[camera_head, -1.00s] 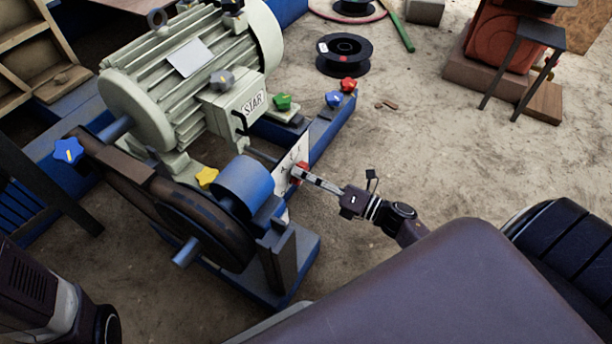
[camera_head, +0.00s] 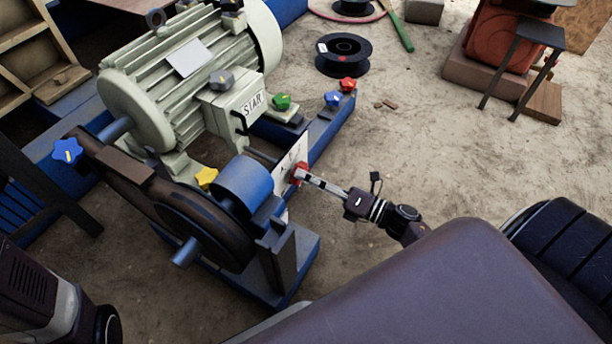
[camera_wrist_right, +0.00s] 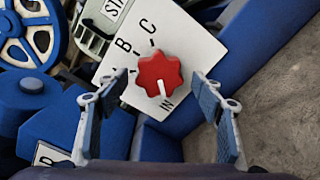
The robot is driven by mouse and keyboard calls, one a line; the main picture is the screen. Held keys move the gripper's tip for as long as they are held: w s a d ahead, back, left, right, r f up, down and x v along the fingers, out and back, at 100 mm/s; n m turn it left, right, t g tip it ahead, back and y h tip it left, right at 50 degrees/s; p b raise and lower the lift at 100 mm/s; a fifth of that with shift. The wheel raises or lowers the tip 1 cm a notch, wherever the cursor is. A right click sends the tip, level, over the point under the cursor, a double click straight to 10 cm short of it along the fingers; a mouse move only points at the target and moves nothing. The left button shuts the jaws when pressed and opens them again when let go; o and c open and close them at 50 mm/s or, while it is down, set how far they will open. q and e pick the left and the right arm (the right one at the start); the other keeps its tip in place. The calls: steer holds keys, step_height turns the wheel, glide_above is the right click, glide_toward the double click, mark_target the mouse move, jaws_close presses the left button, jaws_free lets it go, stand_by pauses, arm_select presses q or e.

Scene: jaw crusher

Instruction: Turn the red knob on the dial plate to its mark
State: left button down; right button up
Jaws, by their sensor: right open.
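The red knob (camera_wrist_right: 158,78) sits on the white dial plate (camera_wrist_right: 196,50) in the right wrist view. The letters B and C and the word IN show on the plate. The knob's white pointer line points down toward IN. In the head view the red knob (camera_head: 301,170) and the dial plate (camera_head: 287,163) are small and partly covered. My right gripper (camera_wrist_right: 160,80) is open, with one finger on each side of the knob and visible gaps between. In the head view my right gripper (camera_head: 306,177) reaches the knob from the right. My left gripper is not visible.
The plate stands beside a blue pulley (camera_head: 243,184) and a pale motor (camera_head: 180,85). Other knobs are green (camera_head: 281,102), blue (camera_head: 332,98), yellow (camera_head: 206,177) and a second red one (camera_head: 347,84). Sandy floor (camera_head: 420,130) lies open to the right.

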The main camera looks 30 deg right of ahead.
steer(key=v, duration=1.1)
